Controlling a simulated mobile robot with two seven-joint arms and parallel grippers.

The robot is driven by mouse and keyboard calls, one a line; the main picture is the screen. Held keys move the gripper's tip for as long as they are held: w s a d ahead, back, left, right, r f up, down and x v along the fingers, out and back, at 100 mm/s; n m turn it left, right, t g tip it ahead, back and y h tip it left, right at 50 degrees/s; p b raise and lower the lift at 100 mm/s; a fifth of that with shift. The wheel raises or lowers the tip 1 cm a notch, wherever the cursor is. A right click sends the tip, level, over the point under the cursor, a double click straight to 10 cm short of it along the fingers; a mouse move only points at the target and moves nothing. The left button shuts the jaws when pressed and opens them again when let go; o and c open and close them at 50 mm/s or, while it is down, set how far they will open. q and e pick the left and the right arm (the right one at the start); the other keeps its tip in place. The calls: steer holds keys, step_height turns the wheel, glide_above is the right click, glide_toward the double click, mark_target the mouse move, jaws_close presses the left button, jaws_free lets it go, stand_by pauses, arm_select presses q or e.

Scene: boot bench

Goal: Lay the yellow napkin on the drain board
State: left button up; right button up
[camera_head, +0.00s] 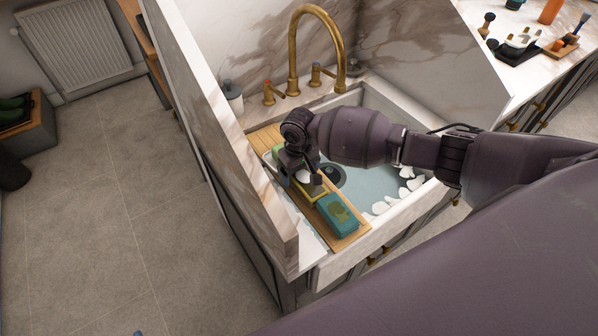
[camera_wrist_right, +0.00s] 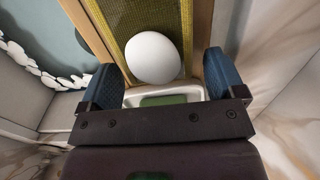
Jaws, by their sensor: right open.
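The yellow napkin (camera_head: 313,193) lies flat along the wooden drain board (camera_head: 349,236), which spans the left side of the sink. In the right wrist view the napkin (camera_wrist_right: 125,18) has a woven texture and lies on the board (camera_wrist_right: 203,25). A white egg-shaped object (camera_wrist_right: 153,57) covers part of it. My right gripper (camera_head: 306,178) is low over the board. Its blue fingers are open (camera_wrist_right: 163,80), apart on either side of the board near the white object, with nothing seen gripped. My left gripper is not in view.
A teal block (camera_head: 338,213) lies on the near end of the board. A white dish (camera_wrist_right: 190,92) holding something green is close under the gripper. A brass faucet (camera_head: 292,60) stands behind the sink. A marble wall (camera_head: 235,140) rises close on the left.

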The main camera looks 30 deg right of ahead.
step_height(320, 180, up, 12)
steer(key=p, duration=0.1)
steer(key=shift+f, duration=0.2)
steer(key=shift+s, duration=0.1)
stand_by(0.5)
